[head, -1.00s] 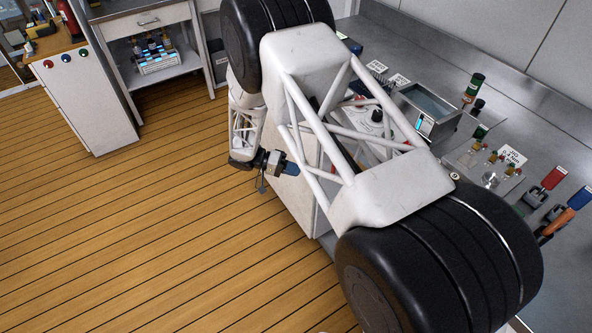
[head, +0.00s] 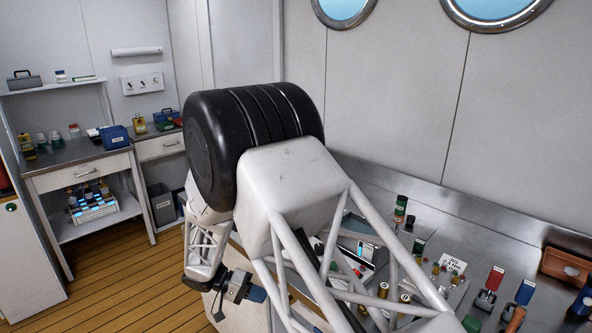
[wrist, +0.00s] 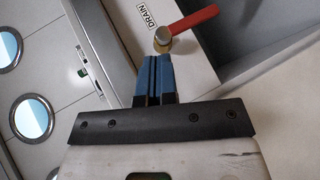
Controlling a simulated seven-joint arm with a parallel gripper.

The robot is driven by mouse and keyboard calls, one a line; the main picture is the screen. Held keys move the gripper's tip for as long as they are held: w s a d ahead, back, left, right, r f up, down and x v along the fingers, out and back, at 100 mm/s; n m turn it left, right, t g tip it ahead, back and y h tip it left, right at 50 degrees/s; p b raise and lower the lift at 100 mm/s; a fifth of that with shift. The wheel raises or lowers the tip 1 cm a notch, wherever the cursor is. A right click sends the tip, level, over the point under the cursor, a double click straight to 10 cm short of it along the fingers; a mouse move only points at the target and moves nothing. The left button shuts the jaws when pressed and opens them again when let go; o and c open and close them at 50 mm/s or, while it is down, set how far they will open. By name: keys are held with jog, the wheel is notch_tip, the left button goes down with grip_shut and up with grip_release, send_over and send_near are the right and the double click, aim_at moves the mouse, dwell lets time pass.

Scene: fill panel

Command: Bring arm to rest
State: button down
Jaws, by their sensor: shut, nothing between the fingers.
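My gripper (head: 256,294) hangs low beside the bench front in the head view, with nothing in it. Its blue fingers also show in the wrist view (wrist: 155,72), pressed together with only a thin dark seam between them. My white truss arm with its black joint drum stands across the middle of the head view and hides part of the bench.
In the wrist view, a red-handled valve (wrist: 190,27) lies just beyond the fingertips, near a DRAIN label (wrist: 149,17). The metal bench (head: 465,215) holds several controls at right. A shelf unit (head: 80,165) stands at left. Plank floor (head: 135,285) is clear.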

jog(key=s+d+r+g+y, duration=0.1)
jog(key=s+d+r+y, duration=0.4)
jog(key=d+r, duration=0.5)
jog(key=s+d+r+y, duration=0.2)
jog(key=s+d+r, duration=0.5)
jog(key=r, duration=0.5)
jog(key=s+d+r+n+t+y, duration=0.1)
jog(key=s+d+r+t+y, duration=0.1)
jog(key=s+d, duration=0.4)
jog(key=s+d+r+n+t+y, duration=0.1)
jog(key=s+d+r+t+y, duration=0.2)
jog(key=s, duration=1.1)
jog(key=d+r+y, duration=0.1)
jog(key=d+r, duration=0.1)
jog(key=d, duration=0.1)
jog(key=shift+d+r, duration=0.25)
jog(key=shift+r, duration=0.1)
